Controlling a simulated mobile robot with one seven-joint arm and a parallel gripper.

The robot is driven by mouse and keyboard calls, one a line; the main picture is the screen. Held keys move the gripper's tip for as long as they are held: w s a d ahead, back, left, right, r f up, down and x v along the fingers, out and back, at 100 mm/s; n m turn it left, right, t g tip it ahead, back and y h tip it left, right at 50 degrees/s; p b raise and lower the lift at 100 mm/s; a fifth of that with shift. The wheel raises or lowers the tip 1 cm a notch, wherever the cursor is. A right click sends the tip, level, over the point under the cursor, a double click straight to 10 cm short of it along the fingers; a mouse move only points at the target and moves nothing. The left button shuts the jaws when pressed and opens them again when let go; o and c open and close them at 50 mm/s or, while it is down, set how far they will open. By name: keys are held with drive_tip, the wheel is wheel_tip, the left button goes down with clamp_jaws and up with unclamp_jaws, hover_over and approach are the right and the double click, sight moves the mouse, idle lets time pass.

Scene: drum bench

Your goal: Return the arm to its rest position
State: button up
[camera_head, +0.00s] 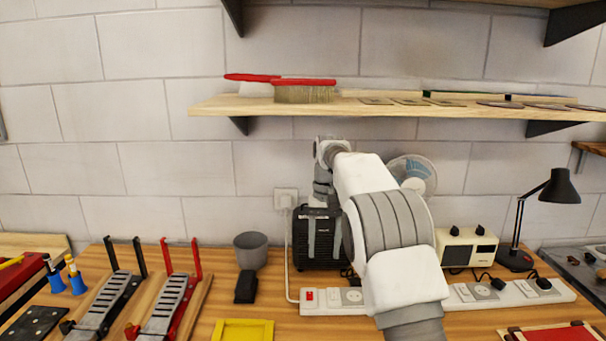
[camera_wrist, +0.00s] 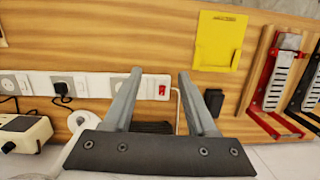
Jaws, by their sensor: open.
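My gripper (camera_wrist: 160,74) is open in the wrist view, with its two grey fingers apart and nothing between the tips. My white and grey arm (camera_head: 390,230) reaches forward over the bench in the head view and bends down at its far end. There my gripper (camera_head: 325,255) points down in front of a black box-shaped device (camera_head: 300,238), partly covering it. In the wrist view the fingers stand over the white power strip (camera_wrist: 98,86), near its red switch (camera_wrist: 162,91). I cannot tell the exact height above the bench.
A wooden shelf (camera_head: 290,106) with brushes hangs above my arm. A grey cup (camera_head: 251,250), a yellow tray (camera_head: 243,331) and drum pedals (camera_head: 170,305) stand left. A fan (camera_head: 414,174), a cream device (camera_head: 466,248) and a black lamp (camera_head: 559,188) stand right.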

drive_tip(key=s+d+r+t, duration=0.2)
drive_tip(key=s+d+r, duration=0.1)
drive_tip(key=s+r, duration=0.4)
drive_tip(key=s+d+r+t, duration=0.25)
drive_tip(key=s+r, duration=0.25)
drive_tip(key=s, duration=0.4)
drive_tip(key=s+d+f+t, duration=0.1)
drive_tip(key=s+f, duration=0.1)
drive_tip(key=s, duration=0.8)
drive_tip(key=s+d+f+t, duration=0.2)
drive_tip(key=s+f, duration=0.1)
drive_tip(key=s, duration=0.7)
drive_tip(key=shift+d+f, duration=0.3)
drive_tip(key=shift+f, duration=0.05)
